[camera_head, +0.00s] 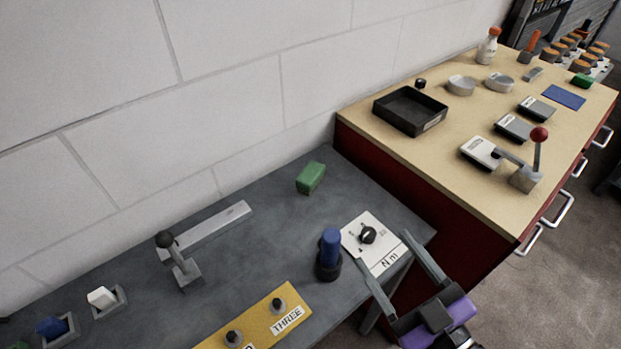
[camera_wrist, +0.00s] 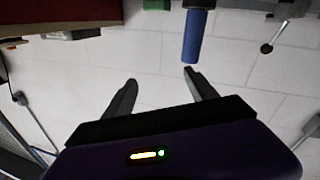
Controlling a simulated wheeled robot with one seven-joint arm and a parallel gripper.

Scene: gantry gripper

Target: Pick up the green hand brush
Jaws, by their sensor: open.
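A green block-shaped thing (camera_head: 311,177), which looks like the green hand brush, lies on the grey table near the wall, its bristles not discernible. In the wrist view a green piece (camera_wrist: 156,4) shows at the top edge, mostly cut off; it may be the same thing. My gripper (camera_head: 381,248) is open and empty, at the table's right front by the white dial plate, to the right of and nearer than the green thing. Its two spread fingers also show in the wrist view (camera_wrist: 160,76).
A blue-handled tool (camera_head: 330,252) stands upright between my gripper and the table's middle. A white dial plate (camera_head: 385,257), a yellow panel (camera_head: 255,319) and a lever (camera_head: 180,262) are near. The wooden bench (camera_head: 450,135) at right holds a black tray (camera_head: 411,110) and a smaller green item (camera_head: 581,80).

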